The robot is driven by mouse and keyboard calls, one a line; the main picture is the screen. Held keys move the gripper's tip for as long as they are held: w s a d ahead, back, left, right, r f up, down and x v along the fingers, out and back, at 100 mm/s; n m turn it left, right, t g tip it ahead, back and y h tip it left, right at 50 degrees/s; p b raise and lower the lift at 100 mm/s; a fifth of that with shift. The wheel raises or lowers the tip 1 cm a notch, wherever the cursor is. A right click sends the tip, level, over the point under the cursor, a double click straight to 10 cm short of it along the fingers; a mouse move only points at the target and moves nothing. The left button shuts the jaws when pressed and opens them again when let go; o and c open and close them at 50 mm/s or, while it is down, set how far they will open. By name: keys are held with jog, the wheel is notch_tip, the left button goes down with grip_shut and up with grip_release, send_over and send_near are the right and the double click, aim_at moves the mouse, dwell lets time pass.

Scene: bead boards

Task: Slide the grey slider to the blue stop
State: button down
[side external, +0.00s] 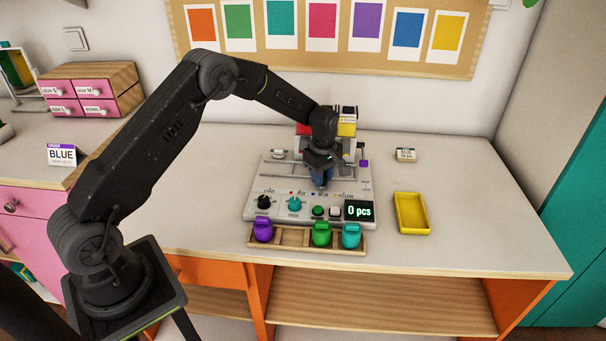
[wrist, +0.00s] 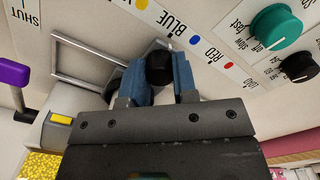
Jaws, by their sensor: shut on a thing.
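The grey slider has a dark, rounded knob (wrist: 160,68) standing between my fingers in the wrist view. My gripper (wrist: 158,80) is shut on this knob, one blue finger on each side. In the side view my gripper (side external: 320,180) reaches down to the machine's top, and its fingers hide the slider. The blue stop mark (wrist: 194,40) is a blue dot by the word BLUE. The knob appears roughly level with the BLUE label; exact alignment cannot be told. The red mark (wrist: 229,66) lies to the right, the yellow mark (wrist: 140,4) to the upper left.
The machine (side external: 255,193) carries a black dial (side external: 264,202), a teal dial (side external: 294,204) and a display (side external: 359,210) reading 0 pcs. A purple lever (wrist: 14,71) is at its side. A rack (side external: 292,237) with several coloured cups stands in front; a yellow tray (side external: 411,230) lies right.

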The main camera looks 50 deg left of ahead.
jog(key=shift+w, duration=0.15)
jog(key=c, duration=0.9)
grip_release()
notch_tip(320, 180, up, 14)
jog(key=shift+f, duration=0.1)
